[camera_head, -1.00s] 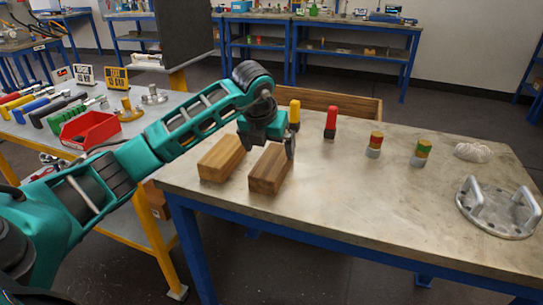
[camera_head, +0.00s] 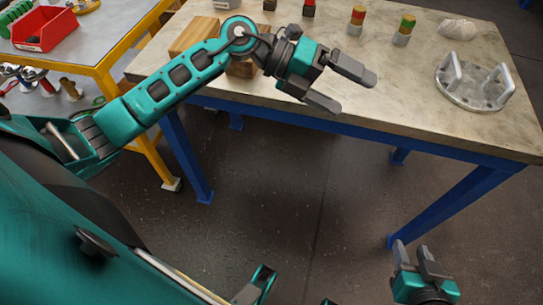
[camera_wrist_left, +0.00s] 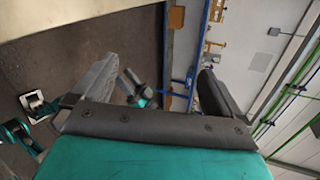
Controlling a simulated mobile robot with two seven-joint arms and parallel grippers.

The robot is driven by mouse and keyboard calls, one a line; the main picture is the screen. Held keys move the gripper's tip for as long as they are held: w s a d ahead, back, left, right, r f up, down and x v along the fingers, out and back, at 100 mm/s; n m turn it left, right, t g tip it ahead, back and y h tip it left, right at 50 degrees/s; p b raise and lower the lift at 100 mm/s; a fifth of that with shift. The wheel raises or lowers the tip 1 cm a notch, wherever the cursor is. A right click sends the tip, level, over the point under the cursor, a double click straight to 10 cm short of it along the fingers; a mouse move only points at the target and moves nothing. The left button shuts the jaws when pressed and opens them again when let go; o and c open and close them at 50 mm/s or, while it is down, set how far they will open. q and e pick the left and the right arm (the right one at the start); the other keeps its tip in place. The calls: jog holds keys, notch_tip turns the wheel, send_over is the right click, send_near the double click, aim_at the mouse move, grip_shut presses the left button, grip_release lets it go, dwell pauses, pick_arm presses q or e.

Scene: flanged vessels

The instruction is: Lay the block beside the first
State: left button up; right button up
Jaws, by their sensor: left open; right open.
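Two wooden blocks lie side by side near the left end of the metal-topped table (camera_head: 420,95). The lighter left block (camera_head: 196,35) is partly hidden behind my left arm. The darker right block (camera_head: 240,69) is mostly hidden by the arm, so the gap between them is not clear. My left gripper (camera_head: 353,92) is open and empty, to the right of both blocks, over the table's front edge. Its spread fingers also show in the left wrist view (camera_wrist_left: 157,78). My right gripper (camera_head: 411,250) is open and empty, low in front of the table.
A flange plate with upright handles (camera_head: 475,85) stands at the table's right. Along the back are two banded cylinders (camera_head: 356,20) and a white lump (camera_head: 457,29). A red bin (camera_head: 45,29) is on the side bench. The table's middle is clear.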

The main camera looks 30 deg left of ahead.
pick_arm(q)
jog(key=s+a+f+n+t+y, duration=0.3)
jog(key=s+f+n+y, duration=0.2)
jog(key=f+n, duration=0.5)
jog(key=s+a+f+n+t+y, duration=0.3)
jog(key=s+f+n, duration=0.4)
jog(key=n, duration=1.5)
notch_tip(320, 180, down, 4)
jog(key=t+y, duration=0.1)
jog(key=y, duration=0.1)
jog(key=shift+s+a+r+n+y, duration=0.2)
jog(key=shift+s+a+n+y, duration=0.1)
jog(key=shift+s+n, duration=0.1)
pick_arm(e)
jog(key=shift+s, duration=0.15)
